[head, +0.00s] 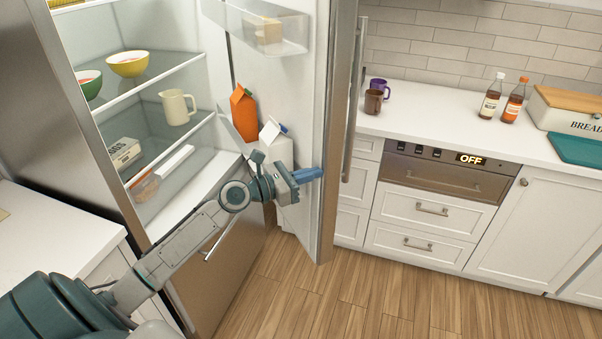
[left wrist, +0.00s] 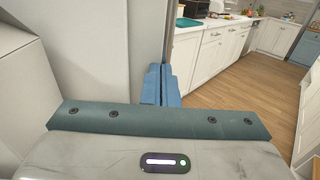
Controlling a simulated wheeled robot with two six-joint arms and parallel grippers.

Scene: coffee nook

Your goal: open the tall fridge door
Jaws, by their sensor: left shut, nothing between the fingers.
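The tall fridge (head: 105,130) stands at the left in the head view with its interior showing. Its door (head: 327,130) is swung wide open to the right, and the long metal handle (head: 354,110) is on the door's outer side. My left gripper (head: 308,175) is shut and empty, at the inner side of the door near its free edge. In the left wrist view the blue fingers (left wrist: 161,85) are together beside the pale door inner face (left wrist: 100,50). I cannot tell whether they touch the door. My right gripper is not in view.
Door shelves hold an orange carton (head: 243,113) and a white carton (head: 272,135). Bowls, a pitcher (head: 178,107) and an egg box (head: 122,152) stand inside. The counter (head: 440,115) with mugs and bottles is right of the door. The wooden floor (head: 400,300) in front is clear.

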